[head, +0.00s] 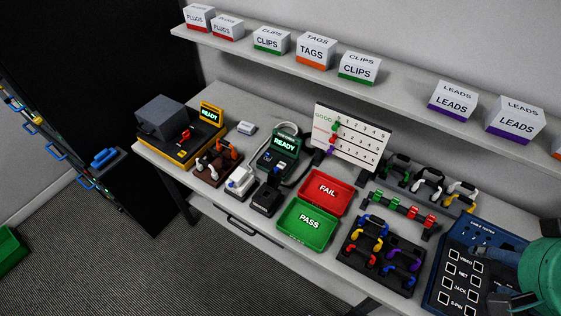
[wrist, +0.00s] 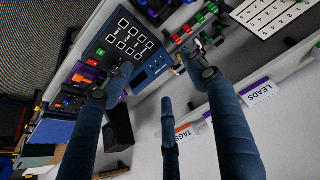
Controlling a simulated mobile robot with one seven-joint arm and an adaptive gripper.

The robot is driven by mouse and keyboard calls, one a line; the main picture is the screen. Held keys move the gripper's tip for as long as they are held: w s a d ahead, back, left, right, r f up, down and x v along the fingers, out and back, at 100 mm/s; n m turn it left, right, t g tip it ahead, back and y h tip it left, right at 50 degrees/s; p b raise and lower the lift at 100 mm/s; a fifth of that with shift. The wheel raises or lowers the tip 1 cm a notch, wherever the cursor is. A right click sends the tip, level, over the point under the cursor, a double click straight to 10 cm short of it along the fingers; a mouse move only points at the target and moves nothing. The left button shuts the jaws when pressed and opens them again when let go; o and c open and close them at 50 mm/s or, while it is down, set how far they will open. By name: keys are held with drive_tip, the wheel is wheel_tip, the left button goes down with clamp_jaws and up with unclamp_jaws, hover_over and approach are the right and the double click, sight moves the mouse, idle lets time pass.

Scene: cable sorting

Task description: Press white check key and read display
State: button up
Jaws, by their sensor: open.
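A dark blue cable tester panel (head: 441,284) lies at the lower right of the head view, with several white-outlined keys labelled VIDEO, NET, JACK and 5-PIN. It also shows at the upper left of the wrist view (wrist: 98,52), with its block of white-outlined square keys. I cannot tell which key is the white check key, and no display reading is legible on the panel. My gripper (head: 482,277) is over the panel's right part and hides some of it. In the wrist view my gripper (wrist: 157,70) is open and empty, its fingers wide apart. Contact with a key is not clear.
A red FAIL tray (head: 342,203) and green PASS tray (head: 290,229) sit mid-bench. Two devices show READY (head: 285,143). A GOOD chart board (head: 371,145) stands behind. Coloured cables in a dark holder (head: 376,262) lie left of the tester. A shelf of labelled boxes (head: 452,98) runs above.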

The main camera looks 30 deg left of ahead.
idle(0.3)
clamp_jaws()
idle(1.3)
